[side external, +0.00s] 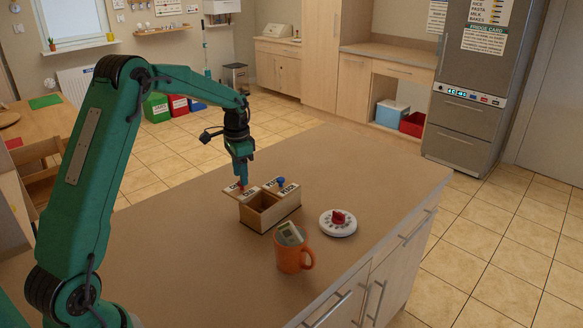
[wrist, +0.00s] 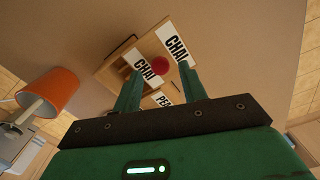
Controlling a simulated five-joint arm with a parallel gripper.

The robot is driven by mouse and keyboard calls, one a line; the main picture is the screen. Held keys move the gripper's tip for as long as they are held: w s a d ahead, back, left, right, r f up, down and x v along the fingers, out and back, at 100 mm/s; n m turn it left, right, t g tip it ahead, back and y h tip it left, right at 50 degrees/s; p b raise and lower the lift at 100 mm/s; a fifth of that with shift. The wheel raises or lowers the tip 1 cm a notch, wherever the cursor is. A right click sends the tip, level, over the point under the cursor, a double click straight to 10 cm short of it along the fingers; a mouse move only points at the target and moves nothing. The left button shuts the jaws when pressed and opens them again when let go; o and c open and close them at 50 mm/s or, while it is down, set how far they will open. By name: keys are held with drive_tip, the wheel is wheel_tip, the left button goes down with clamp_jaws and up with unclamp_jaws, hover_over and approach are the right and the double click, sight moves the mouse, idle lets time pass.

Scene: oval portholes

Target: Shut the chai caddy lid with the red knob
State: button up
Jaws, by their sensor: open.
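A wooden caddy (side external: 256,218) stands on the counter, with an open compartment showing at its near left. The chai lid (side external: 230,188) with the red knob (side external: 241,187) lies at the back left, off that opening. In the wrist view the red knob (wrist: 160,66) sits between two CHAI labels. My gripper (side external: 241,180) is above this lid, pointing down, partly hiding it. In the wrist view its two fingers (wrist: 160,70) are apart, one on each side of the knob; I cannot tell whether they touch it.
A second lid with a blue knob (side external: 281,182) is beside the chai lid, on the right. An orange mug (side external: 290,260) holding a packet stands in front of the caddy. The counter behind and left is clear.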

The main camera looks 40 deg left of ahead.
drive_tip(key=shift+f, duration=1.15)
drive_tip(key=shift+c, duration=0.2)
clamp_jaws()
drive_tip(key=d, duration=0.7)
drive_tip(key=shift+w+d, duration=0.4)
drive_tip(key=shift+r, duration=0.1)
drive_tip(key=shift+o, duration=0.2)
unclamp_jaws()
